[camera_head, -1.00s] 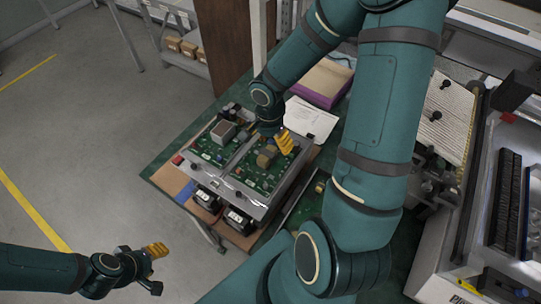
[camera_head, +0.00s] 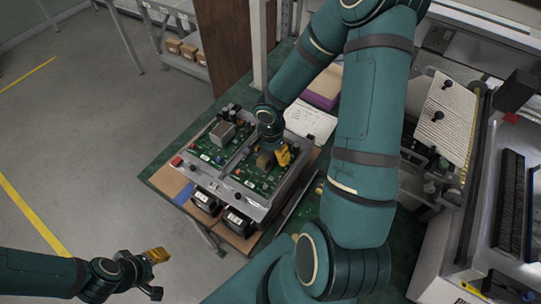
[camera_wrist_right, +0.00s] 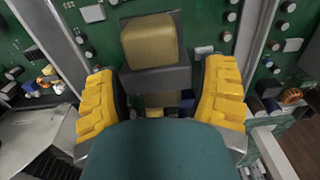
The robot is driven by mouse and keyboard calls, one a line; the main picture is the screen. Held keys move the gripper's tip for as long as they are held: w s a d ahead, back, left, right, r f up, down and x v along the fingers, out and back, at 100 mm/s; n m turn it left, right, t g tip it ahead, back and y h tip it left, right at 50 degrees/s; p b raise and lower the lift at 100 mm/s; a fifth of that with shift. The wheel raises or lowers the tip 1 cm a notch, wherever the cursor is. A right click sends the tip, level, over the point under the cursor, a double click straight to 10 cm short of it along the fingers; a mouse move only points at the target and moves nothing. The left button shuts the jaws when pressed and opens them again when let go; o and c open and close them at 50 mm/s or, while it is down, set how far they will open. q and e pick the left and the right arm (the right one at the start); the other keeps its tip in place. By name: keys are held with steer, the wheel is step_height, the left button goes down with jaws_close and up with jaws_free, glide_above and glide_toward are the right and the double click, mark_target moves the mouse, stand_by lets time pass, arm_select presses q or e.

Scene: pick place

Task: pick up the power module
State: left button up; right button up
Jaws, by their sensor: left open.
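A block with a tan top and grey body, which seems to be the power module (camera_wrist_right: 152,42), sits on a green circuit board (camera_head: 262,177) in a metal tray. In the head view it is partly hidden behind my right gripper (camera_head: 283,155). In the right wrist view the yellow fingers of my right gripper (camera_wrist_right: 162,105) stand apart, one on each side of the block's near end. I cannot tell whether both fingers press on it. My left gripper (camera_head: 157,255) is open and empty, low at the left over the floor, far from the board.
The metal tray (camera_head: 243,207) also holds a second board with a silver box (camera_head: 222,132). Black fans (camera_head: 238,220) sit at its front. The left floor is clear.

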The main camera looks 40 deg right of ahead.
steer(key=c, duration=0.9)
steer(key=shift+o, duration=0.2)
step_height(320, 180, up, 10)
steer(key=p, duration=0.2)
steer(key=shift+r+p, duration=0.1)
steer(key=shift+p, duration=0.2)
steer(key=shift+r+p, duration=1.05)
steer(key=shift+r, duration=0.95)
